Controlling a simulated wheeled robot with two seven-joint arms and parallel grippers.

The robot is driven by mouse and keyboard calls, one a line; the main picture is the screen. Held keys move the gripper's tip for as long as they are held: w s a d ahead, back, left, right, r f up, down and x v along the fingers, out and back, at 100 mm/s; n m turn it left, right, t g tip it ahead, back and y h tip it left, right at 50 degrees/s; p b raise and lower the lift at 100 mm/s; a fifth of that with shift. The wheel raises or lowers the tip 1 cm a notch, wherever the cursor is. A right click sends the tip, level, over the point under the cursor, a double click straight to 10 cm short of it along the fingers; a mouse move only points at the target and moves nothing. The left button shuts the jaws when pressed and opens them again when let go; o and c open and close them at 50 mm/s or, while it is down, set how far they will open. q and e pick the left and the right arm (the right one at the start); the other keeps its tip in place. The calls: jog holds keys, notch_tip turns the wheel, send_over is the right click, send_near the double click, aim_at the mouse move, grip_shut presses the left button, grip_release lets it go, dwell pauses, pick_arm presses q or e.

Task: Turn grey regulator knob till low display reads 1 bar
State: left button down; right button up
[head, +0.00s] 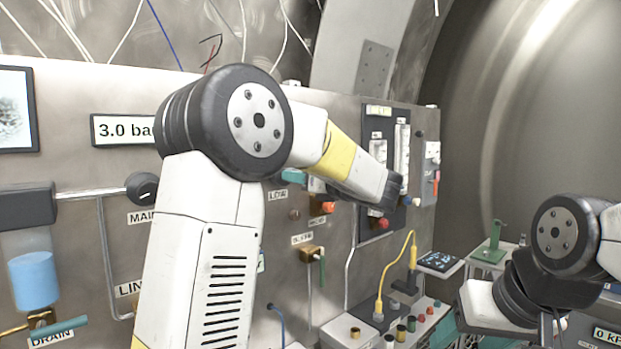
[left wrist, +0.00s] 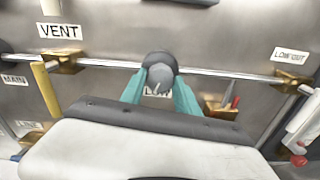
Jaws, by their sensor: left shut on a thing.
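The grey regulator knob (left wrist: 160,65) sits on a steel pipe in the left wrist view, above a label partly covered by my fingers. My left gripper (left wrist: 160,84) has its teal fingers on both sides of the knob and is shut on it. In the head view a bit of teal finger (head: 293,176) shows just above the LOW label (head: 278,195); my own arm hides the knob there. A display (head: 122,130) reads 3.0, its right end hidden by my arm. No low display reading is visible. My right gripper is not in view.
In the left wrist view, a yellow-handled VENT valve (left wrist: 45,88) stands left of my fingers and a brass LOW OUT fitting (left wrist: 291,80) right. In the head view, a red knob (head: 383,223) is near my left forearm. A yellow cable (head: 399,256) rises from the lower box.

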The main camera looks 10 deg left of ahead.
pick_arm(q)
jog(key=n, duration=0.9)
jog(key=shift+d+n, duration=0.1)
jog(key=shift+n, duration=0.2)
dwell(0.4)
jog(key=c, duration=0.9)
grip_release()
